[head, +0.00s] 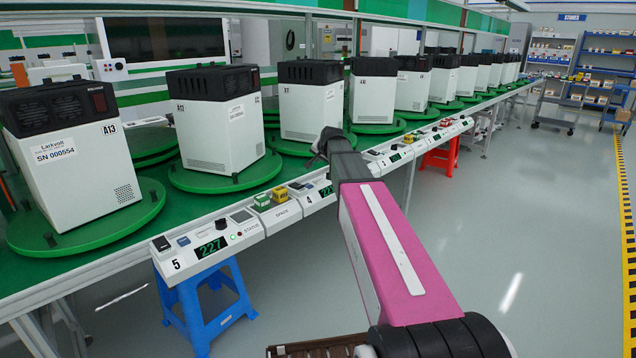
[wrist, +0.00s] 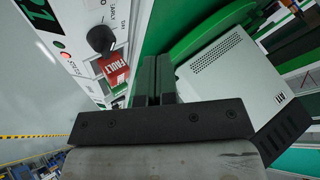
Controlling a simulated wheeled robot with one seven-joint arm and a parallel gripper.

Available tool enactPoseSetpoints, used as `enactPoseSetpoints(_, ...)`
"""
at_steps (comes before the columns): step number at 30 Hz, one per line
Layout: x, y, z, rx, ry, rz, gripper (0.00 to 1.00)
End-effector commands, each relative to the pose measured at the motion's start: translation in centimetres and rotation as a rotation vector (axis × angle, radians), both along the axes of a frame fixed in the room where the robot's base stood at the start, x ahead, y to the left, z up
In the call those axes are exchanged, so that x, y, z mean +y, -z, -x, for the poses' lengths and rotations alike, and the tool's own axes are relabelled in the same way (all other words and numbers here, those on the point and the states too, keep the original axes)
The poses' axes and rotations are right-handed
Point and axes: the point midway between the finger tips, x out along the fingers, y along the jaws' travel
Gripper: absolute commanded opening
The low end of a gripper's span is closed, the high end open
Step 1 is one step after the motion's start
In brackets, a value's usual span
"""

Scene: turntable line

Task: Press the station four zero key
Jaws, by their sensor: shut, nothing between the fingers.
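The station four panel (head: 318,200) is on the bench's front rail in the head view, marked 4, with a green display and small keys behind it. My arm hides part of its right side. I cannot read which key is zero. My gripper (head: 323,145) is dark, shut and empty, and appears above and behind that panel. In the wrist view the shut fingers (wrist: 156,78) are beside a control panel with a black knob (wrist: 101,39), a red FAULT tag (wrist: 116,69) and part of a green display (wrist: 38,10). No contact with a key is visible.
The station five panel (head: 210,248) is to the left, with yellow and green blocks (head: 271,200) between the panels. A blue stool (head: 205,300) is below.

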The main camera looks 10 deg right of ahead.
Motion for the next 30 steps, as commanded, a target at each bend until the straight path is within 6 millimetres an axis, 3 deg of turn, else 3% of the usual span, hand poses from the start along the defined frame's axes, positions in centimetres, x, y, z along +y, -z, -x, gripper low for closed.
enactPoseSetpoints(9,0.0,4.1,0.0,0.002,0.000,-0.001,0.00)
enactPoseSetpoints(15,0.0,5.7,0.0,0.001,0.000,0.000,0.00)
enactPoseSetpoints(30,0.0,6.4,0.0,0.000,0.000,0.000,0.00)
